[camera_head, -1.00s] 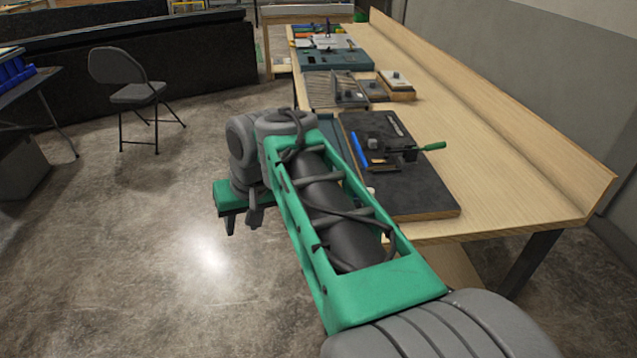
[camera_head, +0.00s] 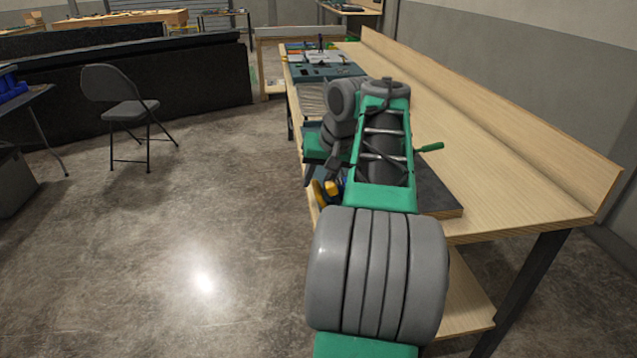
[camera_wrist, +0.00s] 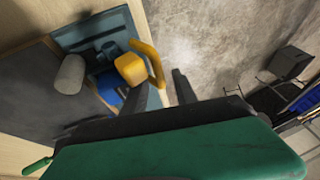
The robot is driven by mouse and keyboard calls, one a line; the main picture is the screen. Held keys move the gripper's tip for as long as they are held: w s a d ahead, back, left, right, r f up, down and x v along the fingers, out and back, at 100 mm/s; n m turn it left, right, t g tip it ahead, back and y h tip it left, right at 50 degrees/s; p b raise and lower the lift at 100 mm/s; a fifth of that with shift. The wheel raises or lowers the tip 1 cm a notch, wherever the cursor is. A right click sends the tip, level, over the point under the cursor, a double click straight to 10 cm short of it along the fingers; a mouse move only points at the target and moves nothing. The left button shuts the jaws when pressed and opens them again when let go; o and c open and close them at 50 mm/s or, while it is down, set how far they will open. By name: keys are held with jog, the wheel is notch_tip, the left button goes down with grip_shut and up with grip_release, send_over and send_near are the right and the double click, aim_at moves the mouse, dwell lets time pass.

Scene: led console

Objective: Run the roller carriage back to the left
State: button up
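In the wrist view, a yellow block with a curved yellow bar (camera_wrist: 131,68) stands at the front edge of the bench, over blue and dark grey parts. The same yellow piece (camera_head: 320,194) shows beside my arm in the head view. A pale cylinder (camera_wrist: 69,75) lies left of it in the wrist view. I cannot tell which of these parts is the roller carriage. My gripper (camera_wrist: 161,88) is open and empty, its two dark fingers apart, close to the yellow bar. In the head view my arm hides much of this area.
A dark board (camera_head: 436,198) with a green-handled lever (camera_head: 429,148) lies on the wooden bench (camera_head: 490,170). Teal panels with tools (camera_head: 325,72) lie further back. A folding chair (camera_head: 122,105) stands at left.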

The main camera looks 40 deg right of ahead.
grip_shut()
dwell(0.3)
dwell(1.1)
